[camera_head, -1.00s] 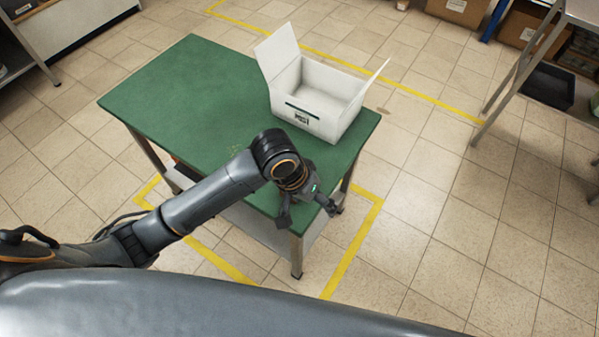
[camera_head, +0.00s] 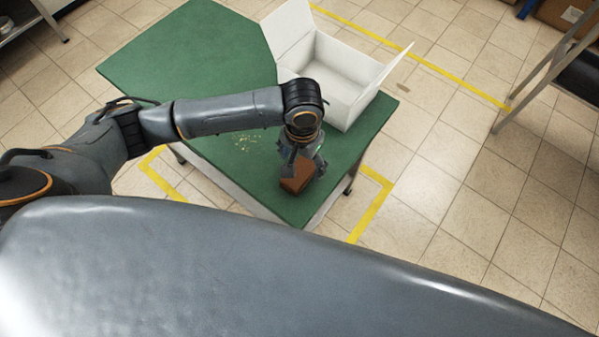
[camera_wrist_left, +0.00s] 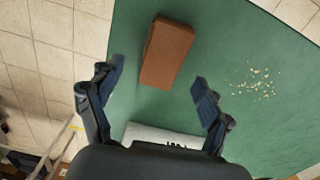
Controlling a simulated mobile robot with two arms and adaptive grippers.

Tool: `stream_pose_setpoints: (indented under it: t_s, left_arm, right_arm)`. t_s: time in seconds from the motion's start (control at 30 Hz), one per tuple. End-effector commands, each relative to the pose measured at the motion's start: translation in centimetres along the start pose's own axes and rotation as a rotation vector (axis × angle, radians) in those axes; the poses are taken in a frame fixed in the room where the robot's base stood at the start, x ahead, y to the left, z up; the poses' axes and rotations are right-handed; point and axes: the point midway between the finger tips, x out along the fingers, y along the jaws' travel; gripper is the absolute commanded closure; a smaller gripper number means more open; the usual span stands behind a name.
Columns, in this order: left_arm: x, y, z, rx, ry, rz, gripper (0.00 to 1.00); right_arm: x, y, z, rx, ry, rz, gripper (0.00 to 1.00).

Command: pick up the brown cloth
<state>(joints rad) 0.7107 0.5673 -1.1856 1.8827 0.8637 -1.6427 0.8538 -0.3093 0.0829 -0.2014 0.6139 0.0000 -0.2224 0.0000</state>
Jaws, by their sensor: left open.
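The brown cloth (camera_head: 297,178) is a folded, block-shaped bundle lying on the green tabletop near the table's front corner. In the left wrist view the cloth (camera_wrist_left: 167,54) lies flat on the green top, ahead of and between the fingertips. My left gripper (camera_head: 304,171) points down over the cloth and hides part of it in the head view. In the left wrist view its fingers (camera_wrist_left: 157,74) are spread wide with nothing between them. My right gripper is not in view.
An open white box (camera_head: 343,70) with raised flaps stands on the green table (camera_head: 190,60) behind the gripper. Light crumbs (camera_wrist_left: 255,82) lie on the tabletop; its left part is clear. Yellow tape (camera_head: 372,208) marks the tiled floor. A metal rack (camera_head: 560,65) stands at the right.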

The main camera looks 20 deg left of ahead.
Motion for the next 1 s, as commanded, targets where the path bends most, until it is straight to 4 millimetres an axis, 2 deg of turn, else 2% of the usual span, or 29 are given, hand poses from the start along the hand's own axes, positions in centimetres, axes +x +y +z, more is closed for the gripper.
stream_pose_setpoints:
  t_s: [0.1, 0.2, 0.43, 0.73, 1.0]
  left_arm:
    - [0.7, -0.1, -0.1, 0.0, 0.001, -0.001, 0.21]
    - [1.9, -0.3, -0.1, 0.0, -0.001, -0.002, 0.21]
    - [5.1, -0.5, -0.2, 0.002, 0.001, 0.0, 0.21]
    - [5.5, -0.5, -0.3, 0.003, 0.002, 0.0, 0.21]
    - [5.5, -0.5, -0.3, 0.002, 0.002, 0.0, 0.76]
  right_arm:
    - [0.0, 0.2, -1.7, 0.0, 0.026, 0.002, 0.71]
    - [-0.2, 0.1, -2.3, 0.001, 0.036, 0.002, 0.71]
    - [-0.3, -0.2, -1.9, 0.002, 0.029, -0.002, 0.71]
    - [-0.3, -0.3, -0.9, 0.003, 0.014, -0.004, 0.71]
    - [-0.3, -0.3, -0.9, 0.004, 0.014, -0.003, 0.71]
